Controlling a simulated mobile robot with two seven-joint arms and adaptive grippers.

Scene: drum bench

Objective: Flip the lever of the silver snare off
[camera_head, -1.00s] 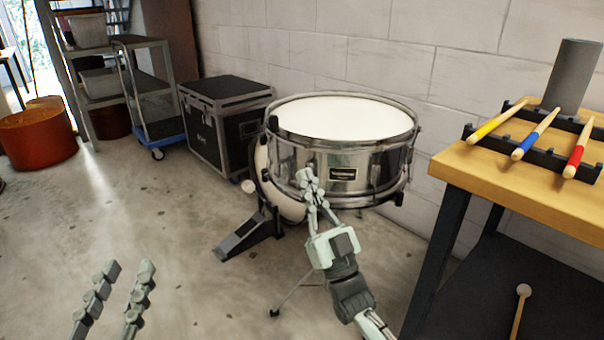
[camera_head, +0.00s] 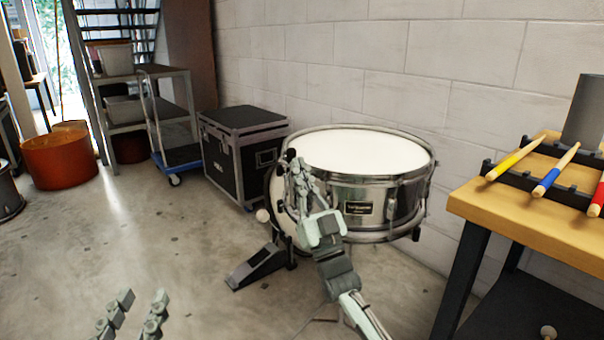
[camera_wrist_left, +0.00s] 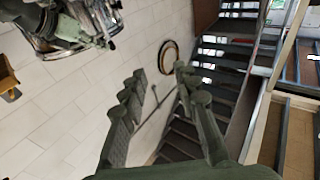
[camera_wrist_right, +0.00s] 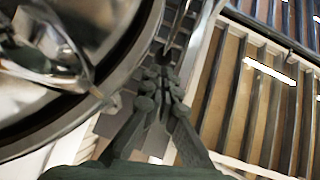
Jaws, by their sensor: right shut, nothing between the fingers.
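The silver snare (camera_head: 408,203), a chrome drum with a white head and a dark badge, stands upright in the middle right of the head view. My right gripper (camera_head: 293,165) is shut and empty at the snare's left front side, close to its rim; I cannot tell if they touch. In the right wrist view its fingertips (camera_wrist_right: 160,75) are together beside the drum's curved rim (camera_wrist_right: 132,62). The lever cannot be made out; my right gripper and arm cover part of the shell. My left gripper (camera_head: 141,302) is open and empty, low over the floor, away from the drum.
A black pedal (camera_head: 258,265) stands on the floor left of the snare. A black case (camera_head: 240,152) and a cart (camera_head: 168,115) are behind. A wooden bench (camera_head: 525,205) with coloured sticks is at right.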

